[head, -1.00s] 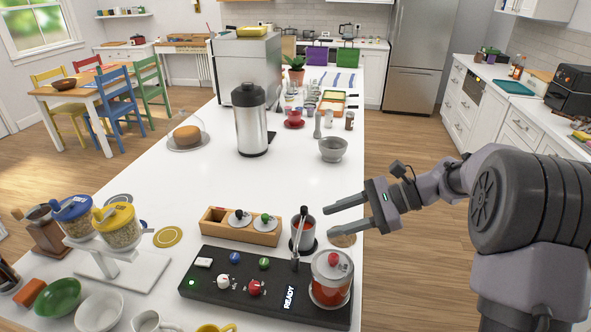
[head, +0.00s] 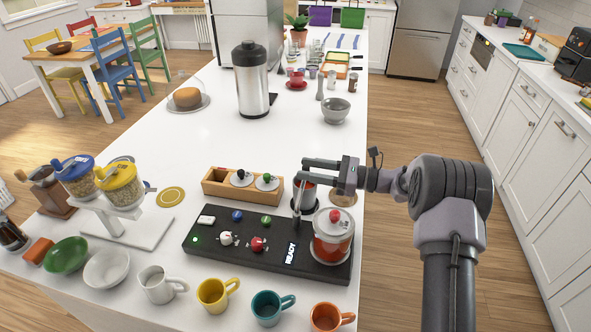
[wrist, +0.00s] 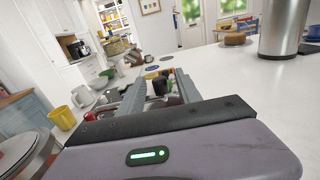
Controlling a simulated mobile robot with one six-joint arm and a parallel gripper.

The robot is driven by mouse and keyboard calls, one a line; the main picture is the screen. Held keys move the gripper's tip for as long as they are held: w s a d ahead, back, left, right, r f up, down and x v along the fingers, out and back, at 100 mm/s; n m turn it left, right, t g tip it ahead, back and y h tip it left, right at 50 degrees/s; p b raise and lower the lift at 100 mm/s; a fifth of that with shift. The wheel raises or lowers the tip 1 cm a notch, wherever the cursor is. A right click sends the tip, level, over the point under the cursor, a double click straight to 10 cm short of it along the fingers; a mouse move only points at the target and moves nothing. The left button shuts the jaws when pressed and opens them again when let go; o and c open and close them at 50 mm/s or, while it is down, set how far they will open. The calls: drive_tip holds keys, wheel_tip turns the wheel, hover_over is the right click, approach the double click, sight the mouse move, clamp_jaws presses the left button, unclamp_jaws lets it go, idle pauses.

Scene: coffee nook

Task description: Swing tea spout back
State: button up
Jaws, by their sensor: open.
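The tea machine is a black base (head: 215,245) with buttons, knobs and a display reading READY. A red-filled glass pot (head: 332,238) with a red knob stands on its right end. A thin grey upright tube (head: 297,200), apparently the spout, rises beside a dark-banded cup (head: 304,192) behind the base. My gripper (head: 304,169) is open, fingers pointing left, over the cup and close to the tube's top. I cannot tell whether it touches the tube. In the wrist view my open fingers (wrist: 158,92) reach forward with dark, small items between or beyond them; the tube is not clear there.
A wooden box (head: 215,187) with two knobbed lids stands just left of my gripper. Several mugs, including a teal one (head: 266,309), line the front. A steel flask (head: 253,90) stands farther back. The white counter (head: 200,140) between is clear.

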drive_tip(key=x, duration=0.4)
clamp_jaws()
idle(1.4)
